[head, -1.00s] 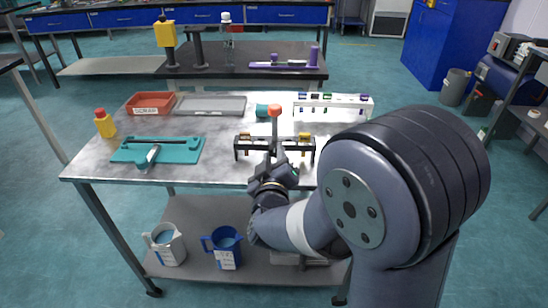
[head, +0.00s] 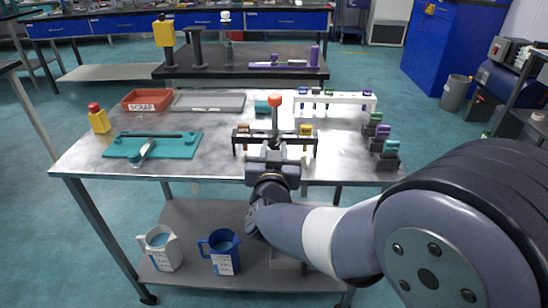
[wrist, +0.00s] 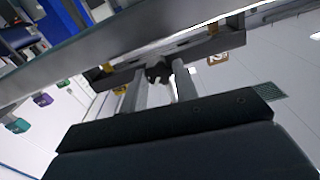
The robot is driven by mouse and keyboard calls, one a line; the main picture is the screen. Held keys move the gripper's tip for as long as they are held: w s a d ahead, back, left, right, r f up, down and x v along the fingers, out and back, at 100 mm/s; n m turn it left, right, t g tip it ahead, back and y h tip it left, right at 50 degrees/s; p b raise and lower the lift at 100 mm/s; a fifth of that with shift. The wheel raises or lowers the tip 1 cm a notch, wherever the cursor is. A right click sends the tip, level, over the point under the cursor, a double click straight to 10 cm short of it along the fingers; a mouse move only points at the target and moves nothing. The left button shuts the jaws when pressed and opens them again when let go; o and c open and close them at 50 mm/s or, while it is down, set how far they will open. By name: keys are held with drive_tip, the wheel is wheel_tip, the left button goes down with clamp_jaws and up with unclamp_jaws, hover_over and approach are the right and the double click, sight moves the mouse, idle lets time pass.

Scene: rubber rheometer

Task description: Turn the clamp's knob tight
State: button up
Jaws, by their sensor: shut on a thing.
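A black clamp frame (head: 296,140) with two yellow pieces stands at the front middle of the steel table. The wrist view shows its dark bar (wrist: 205,47) running above my fingers. A small dark knob (wrist: 158,74) sits at the bar's middle, between my two finger ends. My gripper (head: 273,152) is at the front of the frame, and its fingers (wrist: 160,82) are shut on the knob. In the head view the knob is hidden by my gripper. The knob's turn angle cannot be made out.
A post with a red ball (head: 275,99) rises just behind my gripper. A teal fixture (head: 180,146), a red scrap tray (head: 147,100) and a yellow bottle (head: 98,121) are at left. Several coloured blocks on dark stands (head: 388,155) line the right edge. Table front-left is clear.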

drive_tip(key=m+b, duration=0.3)
drive_tip(key=m, duration=0.1)
drive_tip(key=shift+f+m, duration=0.15)
drive_tip(key=shift+m, duration=0.15)
drive_tip(key=m+b, duration=0.2)
drive_tip(key=m, duration=0.2)
drive_tip(key=shift+m+b, duration=0.3)
drive_tip(key=shift+m, duration=0.1)
drive_tip(key=o, duration=1)
drive_tip(key=shift+c, duration=0.2)
drive_tip(key=s+p, duration=0.2)
drive_tip(key=s, duration=0.8)
drive_tip(key=shift+s+a+p, duration=0.2)
drive_tip(key=shift+s+p, duration=0.15)
drive_tip(key=shift+s, duration=0.05)
